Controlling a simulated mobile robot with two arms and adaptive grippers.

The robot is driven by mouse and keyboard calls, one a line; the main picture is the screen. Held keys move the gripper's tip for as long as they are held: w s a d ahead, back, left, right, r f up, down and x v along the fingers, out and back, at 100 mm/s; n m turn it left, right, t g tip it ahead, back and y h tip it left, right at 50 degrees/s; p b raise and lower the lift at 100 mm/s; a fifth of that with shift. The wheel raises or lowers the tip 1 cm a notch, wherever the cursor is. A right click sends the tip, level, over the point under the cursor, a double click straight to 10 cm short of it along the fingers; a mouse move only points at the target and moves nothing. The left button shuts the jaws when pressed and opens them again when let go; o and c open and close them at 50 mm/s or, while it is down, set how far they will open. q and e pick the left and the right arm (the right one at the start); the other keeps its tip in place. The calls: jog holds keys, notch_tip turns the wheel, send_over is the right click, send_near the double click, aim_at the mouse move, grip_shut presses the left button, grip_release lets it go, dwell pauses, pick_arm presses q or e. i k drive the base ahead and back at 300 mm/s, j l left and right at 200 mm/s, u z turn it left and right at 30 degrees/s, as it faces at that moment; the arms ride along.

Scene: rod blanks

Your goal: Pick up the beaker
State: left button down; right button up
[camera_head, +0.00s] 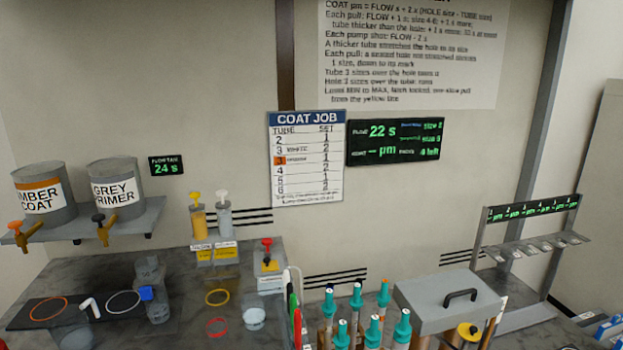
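Several clear vessels stand on the dark grey bench (190,320) at the left, and I cannot tell for sure which is the beaker. One clear vessel (158,309) has a blue piece (146,293) at its upper left side. Another clear vessel (149,268) stands just behind it. A third clear cup (76,338) is at the front left, cut by the lower edge. A small cup (254,319) with pale contents stands farther right. Neither of my grippers is in view.
Amber (44,193) and grey (117,188) paint cans with taps sit on a shelf above the left bench. Orange, white, yellow and red rings lie around the vessels. Several teal-capped tubes (355,303) and a grey lidded box (447,300) crowd the front right.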

aim_at(158, 310)
jog(key=k+j+u, duration=0.2)
jog(key=k+j, duration=0.25)
jog(key=k+j+u, duration=0.25)
jog(key=k+j, duration=0.15)
jog(key=j, duration=0.2)
